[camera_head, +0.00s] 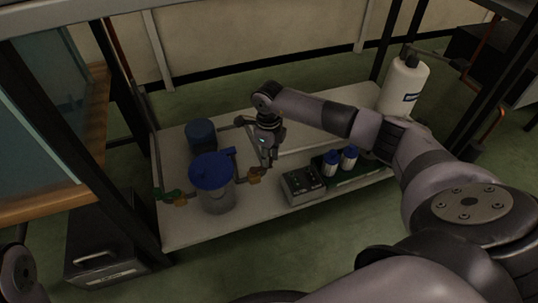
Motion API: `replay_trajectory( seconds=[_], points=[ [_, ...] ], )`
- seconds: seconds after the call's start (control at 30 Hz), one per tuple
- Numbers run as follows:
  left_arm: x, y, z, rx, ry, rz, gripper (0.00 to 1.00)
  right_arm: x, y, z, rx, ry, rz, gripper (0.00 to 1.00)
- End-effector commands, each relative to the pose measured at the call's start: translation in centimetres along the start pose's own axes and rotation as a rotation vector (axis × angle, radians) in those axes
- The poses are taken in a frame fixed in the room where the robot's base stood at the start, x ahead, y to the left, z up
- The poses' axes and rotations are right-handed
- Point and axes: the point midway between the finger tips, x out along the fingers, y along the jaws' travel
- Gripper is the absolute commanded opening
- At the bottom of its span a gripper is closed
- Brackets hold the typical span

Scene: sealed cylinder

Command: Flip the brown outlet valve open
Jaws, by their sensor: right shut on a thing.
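The brown outlet valve (254,175) sits on the pipe to the right of the blue-lidded grey cylinder (217,190), on the low white shelf. My right gripper (264,160) reaches down from above, with its fingertips at the brown valve. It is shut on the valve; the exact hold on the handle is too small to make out. A green valve (172,196) and a second brown piece (181,201) sit on the pipe left of the cylinder. My left gripper is out of view.
A blue container (201,134) stands behind the cylinder. A grey control box (303,185) and blue-capped bottles (349,157) stand to the right. A white tank (403,87) is at the far right. Dark shelf posts (128,135) frame the rack.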

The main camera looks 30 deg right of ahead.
Motion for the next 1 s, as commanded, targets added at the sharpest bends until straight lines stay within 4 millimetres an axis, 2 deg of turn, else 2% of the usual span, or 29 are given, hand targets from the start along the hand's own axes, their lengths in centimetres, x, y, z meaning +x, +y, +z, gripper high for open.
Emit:
replay_trajectory(
  seconds=[0.37, 0.4, 0.67, 1.0],
  points=[
    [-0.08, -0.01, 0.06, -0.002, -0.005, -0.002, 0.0, -0.05, -0.21, 0.23, -0.043, -0.003, -0.002, 0.0],
    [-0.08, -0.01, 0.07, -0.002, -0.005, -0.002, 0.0, -0.06, -0.22, 0.23, -0.043, -0.003, -0.002, 0.25],
    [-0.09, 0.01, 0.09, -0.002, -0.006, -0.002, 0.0, -0.03, -0.19, 0.19, -0.042, -0.001, -0.001, 0.42],
    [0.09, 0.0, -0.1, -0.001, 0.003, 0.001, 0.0, -0.27, -0.19, 0.18, -0.041, -0.001, -0.001, 0.43]
  ],
)
